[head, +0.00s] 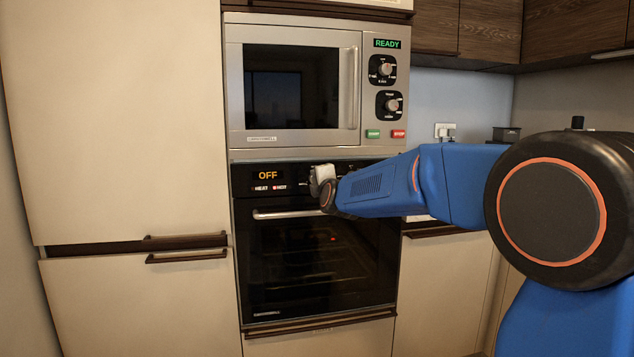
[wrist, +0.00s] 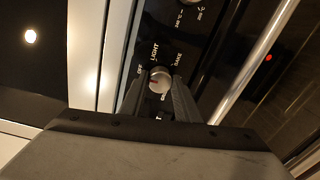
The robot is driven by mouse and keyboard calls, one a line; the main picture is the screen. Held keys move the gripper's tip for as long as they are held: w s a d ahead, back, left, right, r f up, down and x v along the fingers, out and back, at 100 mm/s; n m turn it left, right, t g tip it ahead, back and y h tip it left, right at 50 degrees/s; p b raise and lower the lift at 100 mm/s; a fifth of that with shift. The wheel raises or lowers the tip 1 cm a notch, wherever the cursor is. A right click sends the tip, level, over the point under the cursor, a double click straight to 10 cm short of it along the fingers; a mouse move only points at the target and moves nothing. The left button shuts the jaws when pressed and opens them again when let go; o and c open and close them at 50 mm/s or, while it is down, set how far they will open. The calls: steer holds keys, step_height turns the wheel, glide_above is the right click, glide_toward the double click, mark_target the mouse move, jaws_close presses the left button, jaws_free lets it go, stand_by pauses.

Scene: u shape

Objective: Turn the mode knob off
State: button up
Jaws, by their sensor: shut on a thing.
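The mode knob (wrist: 160,76) is a small round silver knob on the black oven control panel. In the wrist view the labels OFF, LIGHT and BAKE are printed around it, and a reddish mark shows on its face towards the left. My gripper (wrist: 157,90) has one dark finger on each side of the knob and is shut on it. In the head view my gripper (head: 323,177) is at the oven panel and hides the knob. The oven display (head: 268,175) reads OFF, with HEAT and a red-lit HOT label below it.
The oven door handle (head: 285,214) runs just below the panel. Above is a microwave (head: 300,90) with its own two knobs, green and red buttons and a READY display. A second knob (wrist: 188,3) is partly visible at the top of the wrist view.

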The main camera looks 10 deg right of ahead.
steer(key=shift+f, duration=0.15)
steer(key=o, duration=1)
steer(key=shift+o, duration=0.2)
steer(key=s, duration=1.7)
steer(key=shift+s+d+r, duration=0.15)
steer(key=shift+s+r, duration=0.05)
steer(key=shift+r, duration=0.1)
steer(key=s+d+f+m+g, duration=0.2)
steer(key=s+f+m+g, duration=0.2)
steer(key=s+f, duration=0.5)
steer(key=s+d+f+m+g, duration=0.2)
steer(key=s+f+m+g, duration=0.2)
steer(key=s+f+m, duration=0.5)
steer(key=s+d+f+m+g, duration=0.2)
steer(key=s+f+m+g, duration=0.3)
steer(key=s, duration=1.5)
step_height(320, 180, down, 6)
steer(key=shift+s+d+r+m, duration=0.2)
steer(key=shift+s+d+m, duration=0.15)
steer(key=shift+m, duration=0.65)
